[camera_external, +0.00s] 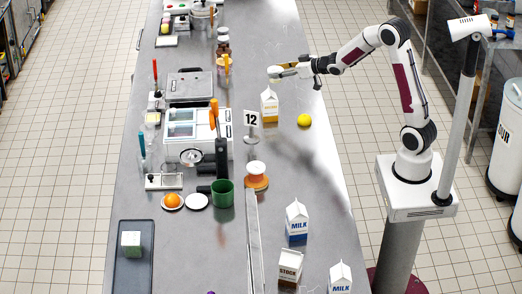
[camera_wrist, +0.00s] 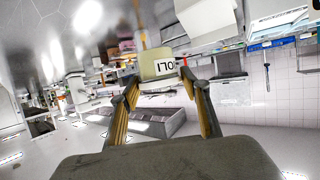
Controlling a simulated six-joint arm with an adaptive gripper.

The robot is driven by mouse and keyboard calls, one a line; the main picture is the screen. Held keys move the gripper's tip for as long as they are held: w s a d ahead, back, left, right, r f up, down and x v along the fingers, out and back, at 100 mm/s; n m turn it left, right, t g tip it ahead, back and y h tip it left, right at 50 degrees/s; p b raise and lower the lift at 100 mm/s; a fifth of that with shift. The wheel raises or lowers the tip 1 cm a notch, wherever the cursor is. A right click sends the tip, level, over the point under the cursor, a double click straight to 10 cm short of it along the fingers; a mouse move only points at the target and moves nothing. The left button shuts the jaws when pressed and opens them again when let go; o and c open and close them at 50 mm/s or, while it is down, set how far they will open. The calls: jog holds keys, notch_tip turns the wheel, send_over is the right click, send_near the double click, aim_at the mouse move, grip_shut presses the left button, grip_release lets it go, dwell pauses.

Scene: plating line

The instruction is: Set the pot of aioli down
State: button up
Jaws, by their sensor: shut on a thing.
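The pot of aioli (camera_wrist: 157,64) is a small cream pot with dark lettering, partly legible, at the fingertips in the wrist view. My gripper (camera_wrist: 160,79) is shut on it, with one finger on each side. In the external view, my gripper (camera_external: 284,71) reaches left over the steel counter (camera_external: 300,165) and appears to be raised above it. The pot shows there as a small pale shape (camera_external: 274,72) at the gripper's end, just above a yellow-and-white carton in the picture. Its underside is hard to make out.
The yellow-labelled carton (camera_external: 270,107) and a lemon (camera_external: 304,120) stand near the gripper. A number 12 sign (camera_external: 251,120), a white machine (camera_external: 190,135) and a grey scale-like box (camera_external: 189,86) are to the left. Milk cartons (camera_external: 297,222) stand nearer. The counter's far right is clear.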

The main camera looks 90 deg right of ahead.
jog(key=s+a+r+m+h, duration=0.1)
jog(key=s+a+r, duration=0.2)
jog(key=s+a, duration=0.2)
jog(key=s+a+r+g, duration=0.1)
jog(key=s+a+r, duration=0.2)
jog(key=s+a, duration=0.2)
jog(key=shift+s+r+m+h, duration=0.15)
jog(key=shift+s+m+h, duration=0.25)
jog(key=shift+s, duration=0.6)
jog(key=w+a+n+t+y, duration=0.1)
jog(key=w+a+n+y, duration=0.1)
jog(key=a, duration=0.8)
jog(key=w+a+n+t+y, duration=0.1)
jog(key=w+a+n+y, duration=0.2)
jog(key=a, duration=0.8)
jog(key=w+a+n+t+y, duration=0.1)
jog(key=w+a+n+y, duration=0.2)
jog(key=w+a, duration=0.3)
jog(key=a, duration=0.5)
jog(key=shift+w+a+y, duration=0.15)
jog(key=shift+w+y, duration=0.2)
jog(key=shift+y, duration=0.05)
jog(key=shift+w, duration=0.15)
